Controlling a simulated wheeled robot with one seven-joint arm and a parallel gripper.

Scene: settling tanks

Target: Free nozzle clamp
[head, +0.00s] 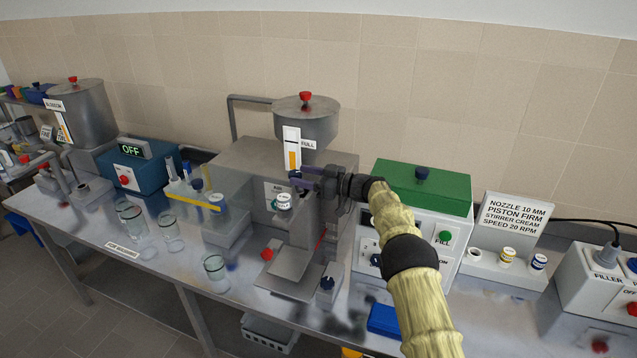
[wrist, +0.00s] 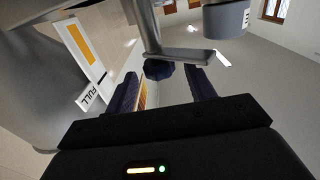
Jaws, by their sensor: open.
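The filler (head: 268,160) stands mid-bench with a grey hopper on top. Its nozzle (head: 284,202) is a pale labelled cylinder below the hopper, and seems to be the grey cylinder (wrist: 226,18) at the top of the wrist view. A grey clamp lever (wrist: 182,54) carries a dark blue knob (wrist: 158,70); the knob also shows in the head view (head: 294,174). My gripper (head: 302,181) reaches in from the right in front of the filler. Its fingers (wrist: 163,85) are open, one on each side of the knob; I cannot tell whether they touch it.
A white card reading FULL (wrist: 84,62) with an orange bar is close to my left finger. A green-topped control box (head: 424,185) stands right of the filler. Glass jars (head: 214,270) stand at the front left. A sign (head: 512,222) lists nozzle 10 mm.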

